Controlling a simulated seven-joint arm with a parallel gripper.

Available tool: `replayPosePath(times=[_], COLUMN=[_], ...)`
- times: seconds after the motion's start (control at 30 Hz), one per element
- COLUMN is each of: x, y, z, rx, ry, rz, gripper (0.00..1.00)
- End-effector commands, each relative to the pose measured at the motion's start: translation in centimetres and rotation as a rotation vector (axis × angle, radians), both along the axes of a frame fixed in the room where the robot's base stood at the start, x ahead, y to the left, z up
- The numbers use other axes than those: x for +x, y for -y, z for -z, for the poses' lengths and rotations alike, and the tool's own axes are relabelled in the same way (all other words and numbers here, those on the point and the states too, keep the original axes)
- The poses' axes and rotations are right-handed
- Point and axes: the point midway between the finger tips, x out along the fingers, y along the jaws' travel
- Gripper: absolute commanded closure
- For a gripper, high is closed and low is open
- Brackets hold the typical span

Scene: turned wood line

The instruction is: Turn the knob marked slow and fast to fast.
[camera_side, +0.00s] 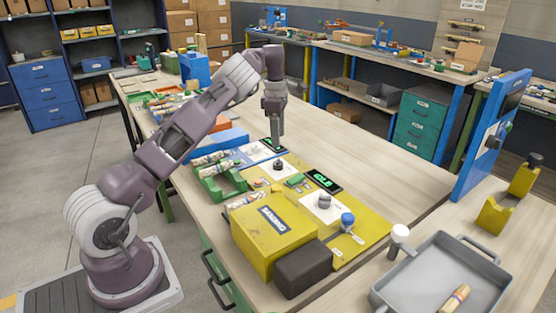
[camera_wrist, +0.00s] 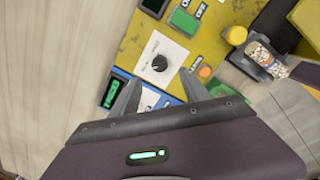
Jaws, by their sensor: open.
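A black round knob (camera_wrist: 159,63) sits on a white plate (camera_wrist: 172,48) on the yellow panel (camera_wrist: 125,52) in the wrist view. Small words are printed beside it, too small to read surely. The same knob appears to be the dark one (camera_side: 279,165) in the side view. A second knob (camera_side: 324,200) stands nearer on the yellow panel. My gripper (camera_side: 277,147) points down near the border of the blue and yellow panels. In the wrist view my gripper (camera_wrist: 159,78) has its fingers apart and empty, with the black knob just beyond the tips. Another white plate (camera_wrist: 148,98) is partly hidden between the fingers.
Lit green displays (camera_side: 323,181) stand beside the plates. A yellow box (camera_side: 273,235), a dark block (camera_side: 303,268) and a blue knob (camera_side: 347,219) are nearby. A green holder (camera_side: 221,184) with turned pieces stands left. The bench right of the panels is clear.

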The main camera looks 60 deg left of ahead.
Motion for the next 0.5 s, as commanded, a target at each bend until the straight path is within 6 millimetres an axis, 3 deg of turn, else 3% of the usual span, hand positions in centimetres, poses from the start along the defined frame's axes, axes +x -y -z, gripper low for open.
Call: replayPosePath(times=[0.03, 0.5], x=[0.1, 0.2], y=[-0.3, -0.3], z=[1.5, 9.2], rx=[0.005, 0.006], ry=[-0.022, -0.040], rz=[-0.017, -0.036], gripper=[0.46, 0.46])
